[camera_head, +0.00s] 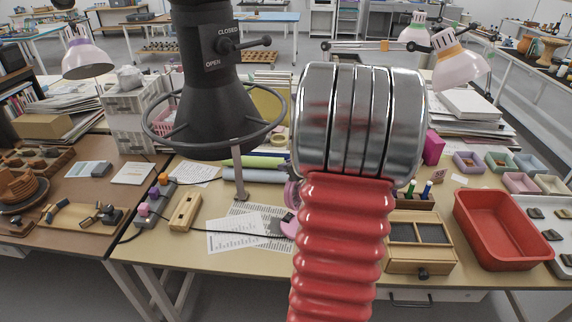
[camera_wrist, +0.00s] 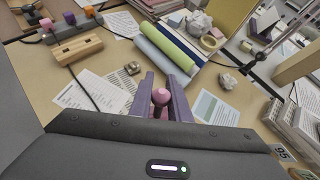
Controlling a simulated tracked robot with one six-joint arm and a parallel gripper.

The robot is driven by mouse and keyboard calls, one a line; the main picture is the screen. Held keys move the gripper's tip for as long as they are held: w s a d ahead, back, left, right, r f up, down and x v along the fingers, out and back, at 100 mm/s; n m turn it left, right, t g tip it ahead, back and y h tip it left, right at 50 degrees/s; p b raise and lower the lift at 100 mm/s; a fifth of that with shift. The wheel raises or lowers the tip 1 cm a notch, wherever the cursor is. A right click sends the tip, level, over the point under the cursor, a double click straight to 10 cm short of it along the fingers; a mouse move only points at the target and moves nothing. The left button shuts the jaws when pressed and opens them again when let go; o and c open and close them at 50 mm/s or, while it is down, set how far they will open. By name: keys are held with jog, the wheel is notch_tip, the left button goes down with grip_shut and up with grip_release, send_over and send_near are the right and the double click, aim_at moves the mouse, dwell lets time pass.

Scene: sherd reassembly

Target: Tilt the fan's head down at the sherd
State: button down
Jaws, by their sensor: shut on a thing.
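In the wrist view, the two purple-grey fingers of my gripper (camera_wrist: 163,100) are shut on a small pink round-topped knob (camera_wrist: 160,96). The rest of whatever bears this knob is hidden by the fingers and my wrist. In the head view, part of a pink-purple object (camera_head: 291,194), perhaps the fan, shows at the left edge of my red-sleeved arm. My arm hides most of it, and my gripper too. I cannot make out the fan's head, its tilt or the sherd.
A dark extraction hood (camera_head: 208,115) with a ring hangs at centre left. Printed sheets (camera_head: 238,235), a wooden block (camera_head: 186,212) and a wooden box (camera_head: 420,262) lie on the table. A red tub (camera_head: 505,230) stands at right. Rolled tubes (camera_wrist: 165,50) lie beyond my fingers.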

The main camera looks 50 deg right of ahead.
dwell(0.3)
jog(key=c, duration=1.9)
grip_release()
jog(key=shift+o, duration=0.2)
jog(key=v, duration=1.3)
jog(key=shift+s+r, duration=0.2)
jog(key=shift+s, duration=0.1)
jog(key=shift+a, duration=0.15)
